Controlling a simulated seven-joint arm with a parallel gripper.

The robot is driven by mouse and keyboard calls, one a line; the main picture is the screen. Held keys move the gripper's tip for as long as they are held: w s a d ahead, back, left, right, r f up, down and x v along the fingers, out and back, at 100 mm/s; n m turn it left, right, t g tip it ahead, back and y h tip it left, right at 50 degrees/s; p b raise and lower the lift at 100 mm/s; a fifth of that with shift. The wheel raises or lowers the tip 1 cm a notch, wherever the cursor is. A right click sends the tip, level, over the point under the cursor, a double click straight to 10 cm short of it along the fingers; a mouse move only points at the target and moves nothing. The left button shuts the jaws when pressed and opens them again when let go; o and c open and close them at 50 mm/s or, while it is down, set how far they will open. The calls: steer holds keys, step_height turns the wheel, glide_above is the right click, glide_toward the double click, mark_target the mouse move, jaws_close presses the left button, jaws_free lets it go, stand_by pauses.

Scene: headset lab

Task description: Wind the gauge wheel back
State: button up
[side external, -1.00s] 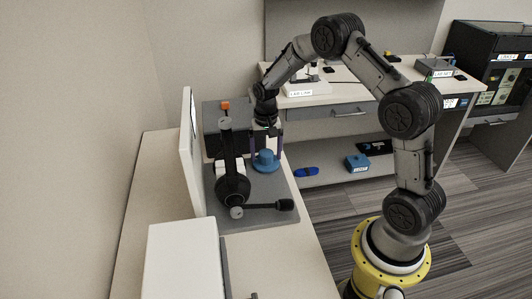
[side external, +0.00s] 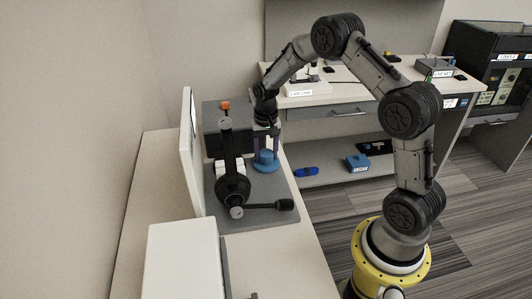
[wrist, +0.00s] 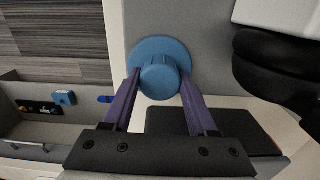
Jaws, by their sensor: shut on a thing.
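The gauge wheel is a blue round disc with a smaller raised knob (wrist: 160,76) on the grey mat. In the side external view the blue wheel (side external: 265,164) stands near the mat's right edge. My gripper (wrist: 158,84) is above it, with its two purple fingers on either side of the raised knob, shut on it. The fingertips are partly hidden at the knob's sides. In the side external view my gripper (side external: 266,150) points straight down over the wheel. No scale or mark on the wheel can be made out.
A black headset (side external: 232,185) on a stand is close left of the wheel, its microphone boom (side external: 268,206) lying in front. A white box (side external: 182,258) is on the near bench. A dark box (side external: 222,147) is behind. Open floor lies right of the bench.

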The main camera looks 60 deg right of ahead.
mark_target(266, 152)
steer(key=shift+n, duration=2.7)
steer(key=o, duration=1.4)
step_height(266, 152, up, 14)
steer(key=shift+f, duration=0.1)
